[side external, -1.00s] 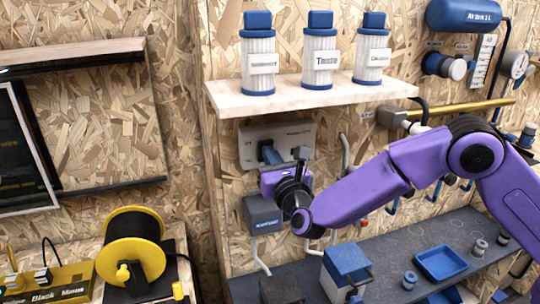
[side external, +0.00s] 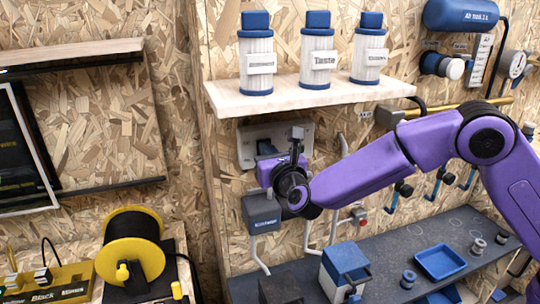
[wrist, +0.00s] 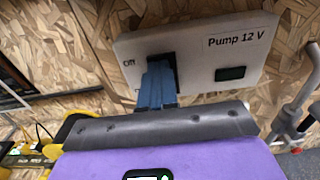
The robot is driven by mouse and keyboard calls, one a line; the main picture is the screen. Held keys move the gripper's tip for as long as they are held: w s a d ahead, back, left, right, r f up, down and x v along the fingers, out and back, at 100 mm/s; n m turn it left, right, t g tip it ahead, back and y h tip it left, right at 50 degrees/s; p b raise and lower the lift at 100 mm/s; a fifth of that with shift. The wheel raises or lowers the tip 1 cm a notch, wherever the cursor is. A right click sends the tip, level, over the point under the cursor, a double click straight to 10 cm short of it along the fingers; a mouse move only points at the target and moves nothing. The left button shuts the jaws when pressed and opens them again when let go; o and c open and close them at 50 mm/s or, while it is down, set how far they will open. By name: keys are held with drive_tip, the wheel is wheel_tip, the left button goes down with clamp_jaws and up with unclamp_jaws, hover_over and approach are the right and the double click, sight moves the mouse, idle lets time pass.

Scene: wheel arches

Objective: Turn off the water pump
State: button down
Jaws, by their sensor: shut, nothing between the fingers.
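The pump panel (side external: 304,137) is a pale box on the wooden wall under the shelf. In the wrist view the panel (wrist: 200,62) reads "Pump 12 V" and has a dark display at right. A black switch (wrist: 168,56) sits at its left part, with "Off" printed beside its upper end. A lower label is mostly hidden. My gripper (wrist: 159,68) is shut and empty, its blue fingers side by side and their tips at the switch. I cannot tell whether they touch it. In the side view my gripper (side external: 266,147) is in front of the panel, and my wrist hides part of it.
A white shelf (side external: 320,98) with several blue-capped canisters is above the panel. A dark grey box (side external: 262,213) is on the wall just below my wrist. Pipes run down the wall to the right. A dark bench (side external: 400,255) holds a blue tray (side external: 440,262).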

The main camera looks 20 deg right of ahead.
drive_tip(key=shift+w+d+r, duration=0.1)
drive_tip(key=shift+w+d, duration=0.1)
drive_tip(key=shift+w, duration=0.05)
drive_tip(key=s+r, duration=0.1)
drive_tip(key=s, duration=1.3)
drive_tip(key=shift+s+a+r, duration=0.2)
drive_tip(key=shift+s+r, duration=0.05)
drive_tip(key=shift+r, duration=0.15)
drive_tip(key=shift+d, duration=0.1)
drive_tip(key=s+d+f+m+g+h, duration=0.25)
drive_tip(key=s+d+m+g, duration=0.3)
drive_tip(key=d, duration=0.45)
drive_tip(key=s+d+f+m+g+h, duration=0.2)
drive_tip(key=s+d+f+m+g, duration=0.2)
drive_tip(key=d+m, duration=0.45)
drive_tip(key=s+d+f+m+g+y, duration=0.1)
drive_tip(key=s+d+m+g, duration=0.3)
drive_tip(key=s, duration=0.6)
drive_tip(key=s+d+f+m+g+y, duration=0.2)
drive_tip(key=s+d+m+g+y, duration=0.2)
drive_tip(key=s, duration=0.6)
drive_tip(key=shift+d+f+m, duration=0.2)
drive_tip(key=shift+d+m, duration=0.2)
drive_tip(key=shift+m, duration=0.3)
